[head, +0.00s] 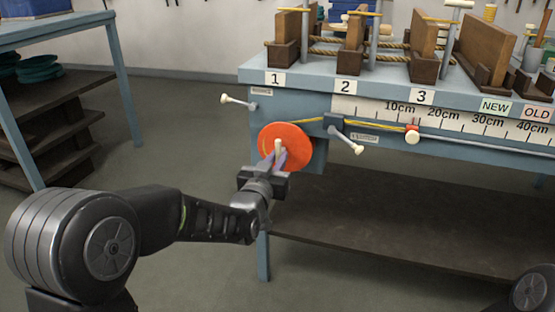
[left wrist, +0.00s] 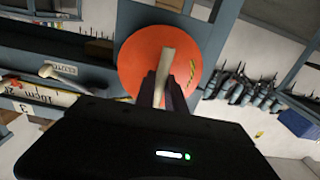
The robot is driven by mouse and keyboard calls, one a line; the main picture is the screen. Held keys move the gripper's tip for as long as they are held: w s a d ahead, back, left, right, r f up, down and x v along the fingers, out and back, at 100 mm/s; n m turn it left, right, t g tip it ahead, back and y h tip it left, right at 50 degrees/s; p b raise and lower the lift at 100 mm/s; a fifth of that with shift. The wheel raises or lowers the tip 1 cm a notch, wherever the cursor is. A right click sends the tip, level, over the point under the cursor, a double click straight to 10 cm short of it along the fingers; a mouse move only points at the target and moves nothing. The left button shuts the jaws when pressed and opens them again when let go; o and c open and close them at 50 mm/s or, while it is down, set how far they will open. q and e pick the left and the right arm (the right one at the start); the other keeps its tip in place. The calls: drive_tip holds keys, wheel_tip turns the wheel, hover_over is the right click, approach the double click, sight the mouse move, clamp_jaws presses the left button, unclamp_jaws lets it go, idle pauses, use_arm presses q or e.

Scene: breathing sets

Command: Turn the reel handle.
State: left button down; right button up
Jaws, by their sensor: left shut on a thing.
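The orange reel (head: 299,146) is a round disc on the front of the blue workbench, at its left end. A pale handle (head: 278,147) sticks out from its face. My left gripper (head: 274,160) is at the reel, with its fingers shut on the handle. In the left wrist view the reel (left wrist: 190,50) fills the upper middle, and the pale handle (left wrist: 168,65) rises between the dark fingers (left wrist: 168,90). A yellow cord (head: 360,122) runs from the reel to a red and white slider (head: 412,134) under the ruler. My right gripper is not in view.
The bench front carries a centimetre ruler (head: 470,117) and pale-knobbed levers (head: 347,140) (head: 238,100) near the reel. Wooden blocks and ropes stand on the bench top (head: 310,76). A lower shelf (head: 400,215) lies below. Another blue rack (head: 60,30) stands at the left; the floor between is clear.

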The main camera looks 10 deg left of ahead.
use_arm(q)
drive_tip(key=c, duration=1.4)
unclamp_jaws()
drive_tip(key=shift+s+a+r, duration=0.1)
drive_tip(key=shift+s, duration=0.45)
drive_tip(key=s+p, duration=0.2)
drive_tip(key=s, duration=0.4)
drive_tip(key=shift+s+a, duration=0.15)
drive_tip(key=shift+s, duration=0.2)
